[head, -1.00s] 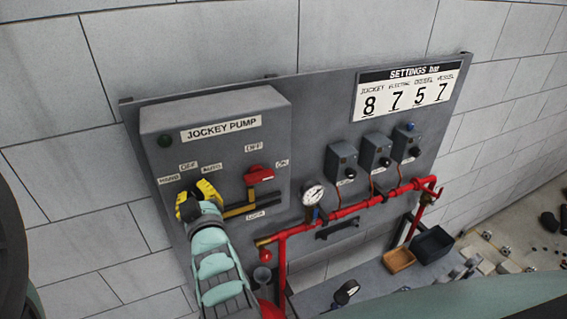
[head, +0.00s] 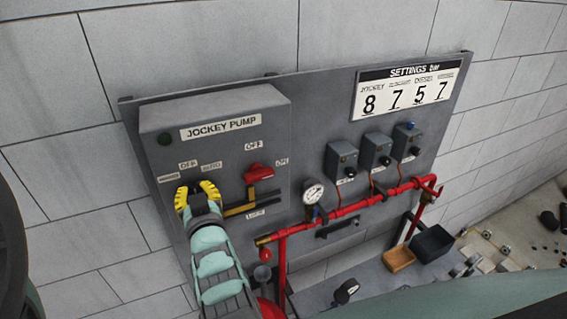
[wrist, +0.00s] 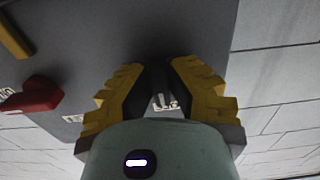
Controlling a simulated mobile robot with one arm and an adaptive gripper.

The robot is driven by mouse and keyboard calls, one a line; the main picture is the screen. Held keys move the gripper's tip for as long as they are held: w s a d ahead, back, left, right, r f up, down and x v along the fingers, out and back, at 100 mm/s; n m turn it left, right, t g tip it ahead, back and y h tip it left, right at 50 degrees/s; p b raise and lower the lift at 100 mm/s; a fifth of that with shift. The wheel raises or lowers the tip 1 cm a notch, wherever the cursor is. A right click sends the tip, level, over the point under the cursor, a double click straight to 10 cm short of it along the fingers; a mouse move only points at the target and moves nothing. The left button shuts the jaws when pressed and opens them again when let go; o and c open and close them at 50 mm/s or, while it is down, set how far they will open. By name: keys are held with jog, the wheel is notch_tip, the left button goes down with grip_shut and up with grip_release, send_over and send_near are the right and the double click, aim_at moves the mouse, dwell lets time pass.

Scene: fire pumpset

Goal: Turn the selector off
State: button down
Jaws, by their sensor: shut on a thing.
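The jockey pump box (head: 225,165) is a grey panel box on the board, seen in the head view. My gripper (head: 195,189) is at its lower left, below the labels HAND, OFF (head: 188,165) and AUTO. In the wrist view its yellow fingers (wrist: 157,72) are on both sides of the dark selector (wrist: 155,82) and shut on it. The fingers hide most of the selector, and I cannot read which label it points to. A small white mark shows between the fingers.
A red switch handle (head: 258,172) with a yellow-edged bracket sits to the right on the same box. A gauge (head: 313,193), red pipes (head: 345,212) and small grey switch boxes (head: 375,151) are further right. A settings sign (head: 410,88) hangs above.

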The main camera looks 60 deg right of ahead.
aim_at(184, 148)
jog(key=shift+f, duration=0.2)
jog(key=c, duration=1)
grip_release()
jog(key=shift+r, duration=0.1)
jog(key=shift+o, duration=0.2)
jog(key=shift+r, duration=0.15)
jog(key=shift+d+r, duration=0.1)
jog(key=shift+r, duration=4.8)
